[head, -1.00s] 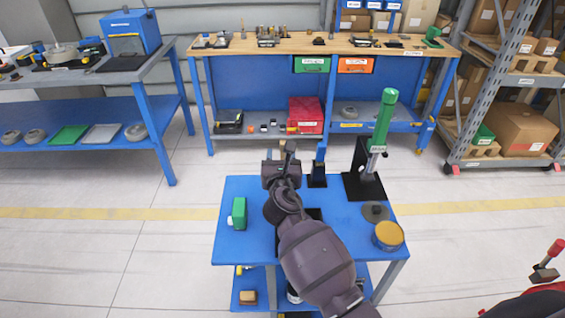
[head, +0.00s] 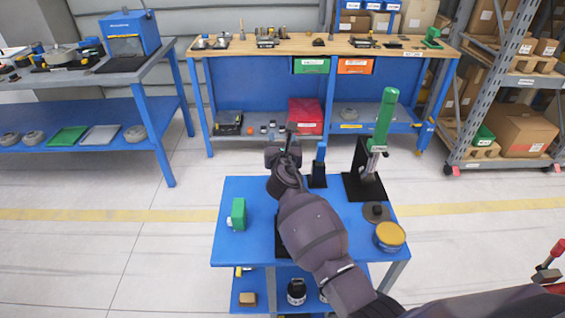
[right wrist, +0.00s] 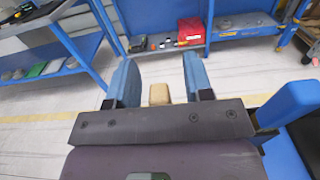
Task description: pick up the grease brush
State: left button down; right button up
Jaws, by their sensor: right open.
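I cannot identify the grease brush with certainty. A blue upright handle (head: 320,155) stands in a black base at the back of the blue cart (head: 257,252). A blue upright piece (right wrist: 287,104), perhaps the same handle, shows at the right of the right wrist view. My right gripper (head: 284,148) is left of that handle, over the cart's back edge. In the right wrist view its two blue fingers (right wrist: 158,82) are apart. A small beige block-like piece (right wrist: 158,94) shows between them; I cannot tell what it is or whether it touches them. My left gripper is not in view.
A green-handled tool (head: 383,122) stands on a black base at the cart's back right. A yellow-topped tin (head: 389,236) and a dark disc (head: 376,211) are at the right. A green box (head: 238,214) is at the left. A workbench (head: 280,45) stands behind.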

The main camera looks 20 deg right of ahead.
grip_shut()
